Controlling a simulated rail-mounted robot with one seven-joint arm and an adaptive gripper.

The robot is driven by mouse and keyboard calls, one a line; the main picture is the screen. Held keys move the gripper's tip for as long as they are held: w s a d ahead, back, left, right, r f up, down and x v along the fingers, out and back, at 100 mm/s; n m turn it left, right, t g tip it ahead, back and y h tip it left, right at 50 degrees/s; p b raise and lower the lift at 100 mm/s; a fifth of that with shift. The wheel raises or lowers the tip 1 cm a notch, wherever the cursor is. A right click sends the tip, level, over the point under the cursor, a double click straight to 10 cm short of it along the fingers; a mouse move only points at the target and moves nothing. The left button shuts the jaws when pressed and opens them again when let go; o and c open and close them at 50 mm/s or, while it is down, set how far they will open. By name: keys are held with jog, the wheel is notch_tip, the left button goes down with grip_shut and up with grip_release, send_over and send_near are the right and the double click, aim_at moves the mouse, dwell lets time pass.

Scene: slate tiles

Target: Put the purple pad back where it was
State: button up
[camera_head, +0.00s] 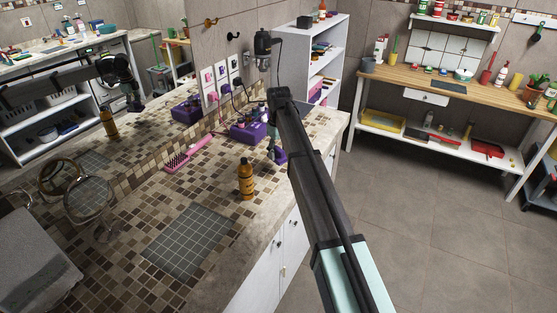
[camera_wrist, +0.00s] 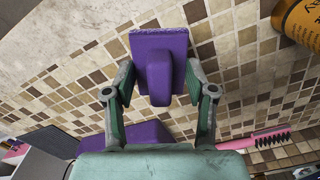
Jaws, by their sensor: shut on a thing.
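My gripper (camera_wrist: 158,92) is shut on the purple pad (camera_wrist: 158,52), a flat square with a raised rounded grip between the fingers. In the wrist view the pad is over the tiled counter; I cannot tell whether it touches the surface. In the head view the pad (camera_head: 280,156) shows as a small purple patch by my gripper (camera_head: 273,152), near the counter's right edge and largely hidden by my arm. A purple box (camera_head: 247,132) with small items on top stands behind it against the wall.
An orange bottle (camera_head: 246,180) stands in front of my gripper. A pink brush (camera_head: 189,154) lies left of the purple box. A grey grid mat (camera_head: 189,240) and a round mirror (camera_head: 90,195) are farther left. The large wall mirror reflects the counter and arm.

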aim_at(278, 170)
jog(key=shift+f+p, duration=0.55)
jog(key=shift+f, duration=2.1)
jog(key=shift+f, duration=0.1)
jog(key=o, duration=1)
notch_tip(278, 170, up, 12)
jog(key=b, duration=0.2)
jog(key=shift+b, duration=0.35)
jog(key=shift+r, duration=0.25)
